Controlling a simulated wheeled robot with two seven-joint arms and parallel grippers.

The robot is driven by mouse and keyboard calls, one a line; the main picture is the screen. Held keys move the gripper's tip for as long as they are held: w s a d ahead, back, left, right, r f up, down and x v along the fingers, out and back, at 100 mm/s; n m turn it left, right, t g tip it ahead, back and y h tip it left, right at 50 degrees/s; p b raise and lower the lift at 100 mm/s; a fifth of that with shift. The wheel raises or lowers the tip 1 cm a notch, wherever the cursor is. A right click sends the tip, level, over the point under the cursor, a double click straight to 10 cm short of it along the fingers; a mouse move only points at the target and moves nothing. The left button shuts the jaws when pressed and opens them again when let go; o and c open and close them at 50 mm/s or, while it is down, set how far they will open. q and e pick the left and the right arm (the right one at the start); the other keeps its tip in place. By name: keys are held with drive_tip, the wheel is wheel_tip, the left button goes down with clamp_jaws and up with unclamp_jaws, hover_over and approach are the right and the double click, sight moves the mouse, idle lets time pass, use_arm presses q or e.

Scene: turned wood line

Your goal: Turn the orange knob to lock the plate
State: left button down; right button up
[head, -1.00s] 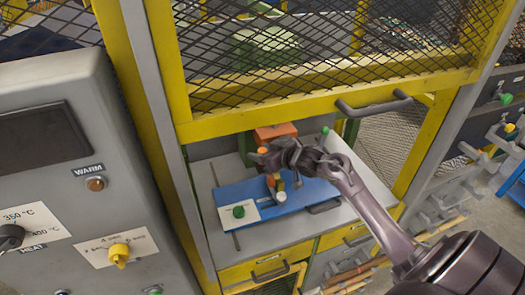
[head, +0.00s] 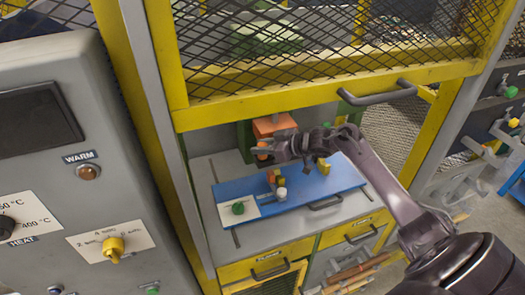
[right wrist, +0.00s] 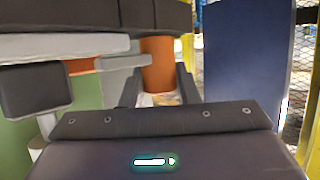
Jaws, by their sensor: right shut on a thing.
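The blue plate (head: 232,190) lies on the grey bench inside the yellow-framed machine. My right gripper (head: 268,148) reaches in from the right and is shut on the knob. In the right wrist view the orange knob (right wrist: 158,65) stands between my two dark fingers (right wrist: 158,88). My left gripper is not in view.
A raised yellow mesh guard (head: 330,98) with a grey handle hangs above the bench. An orange block (head: 274,125) sits behind the knob. A green knob (head: 238,208) is on the plate's white left end. A grey control cabinet (head: 75,165) stands at left.

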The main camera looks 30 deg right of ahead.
drive_tip(key=shift+r, duration=0.1)
drive_tip(key=o, duration=1)
drive_tip(key=shift+s+d, duration=0.15)
drive_tip(key=shift+s, duration=0.05)
drive_tip(key=b+v, duration=0.2)
drive_tip(key=v, duration=0.5)
drive_tip(key=shift+s+d+r+b, duration=0.1)
drive_tip(key=shift+r+b, duration=0.05)
drive_tip(key=shift+b, duration=0.25)
